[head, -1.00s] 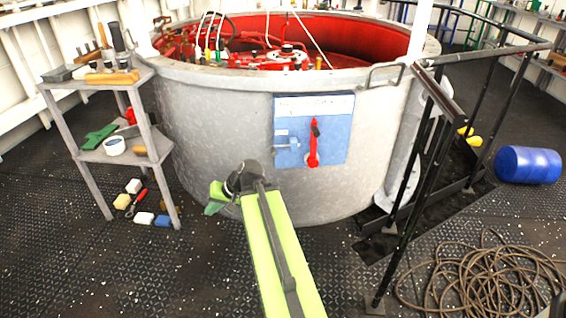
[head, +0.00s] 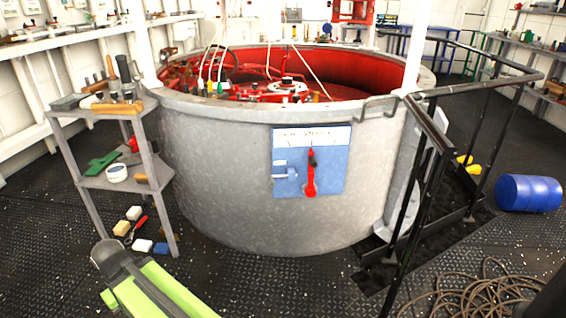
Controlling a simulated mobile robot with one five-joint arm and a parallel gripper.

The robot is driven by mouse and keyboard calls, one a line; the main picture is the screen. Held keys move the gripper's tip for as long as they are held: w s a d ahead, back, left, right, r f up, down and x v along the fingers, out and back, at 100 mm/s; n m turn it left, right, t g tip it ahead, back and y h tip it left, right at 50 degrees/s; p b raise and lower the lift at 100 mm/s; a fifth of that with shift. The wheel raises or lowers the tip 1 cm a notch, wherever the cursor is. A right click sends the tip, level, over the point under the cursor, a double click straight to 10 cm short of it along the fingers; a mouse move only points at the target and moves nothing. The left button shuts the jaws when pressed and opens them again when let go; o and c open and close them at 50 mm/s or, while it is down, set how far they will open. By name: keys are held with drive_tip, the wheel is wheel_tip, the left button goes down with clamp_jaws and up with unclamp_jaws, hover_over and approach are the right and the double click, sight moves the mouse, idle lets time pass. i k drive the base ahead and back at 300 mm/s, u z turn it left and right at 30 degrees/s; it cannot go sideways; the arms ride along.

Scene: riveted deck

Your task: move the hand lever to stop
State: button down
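The hand lever (head: 310,178) is red with a dark piece near its upper part. It stands about upright, its round lower end at the bottom, on a blue panel (head: 335,175) on the side of a large grey round tank. A white label strip (head: 312,137) runs along the panel's top; its lettering is too small to read surely. A grey latch-like fitting (head: 286,173) sits left of the lever. My green and grey arm is low at the left, well apart from the panel. Only a green bit, perhaps my gripper (head: 109,299), shows there; its fingers cannot be made out.
The grey tank (head: 225,185) fills the middle, red inside. A grey shelf (head: 88,182) with tools stands left, blocks on the floor below. A black railing (head: 428,190) with steps, a blue drum (head: 528,193) and coiled rope (head: 475,298) are at right. Deck before the tank is clear.

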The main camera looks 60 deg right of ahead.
sight(310, 192)
drive_tip(key=u, duration=0.8)
drive_tip(key=k, duration=0.6)
drive_tip(key=z, duration=0.7)
drive_tip(key=i, duration=1)
drive_tip(key=u, duration=0.15)
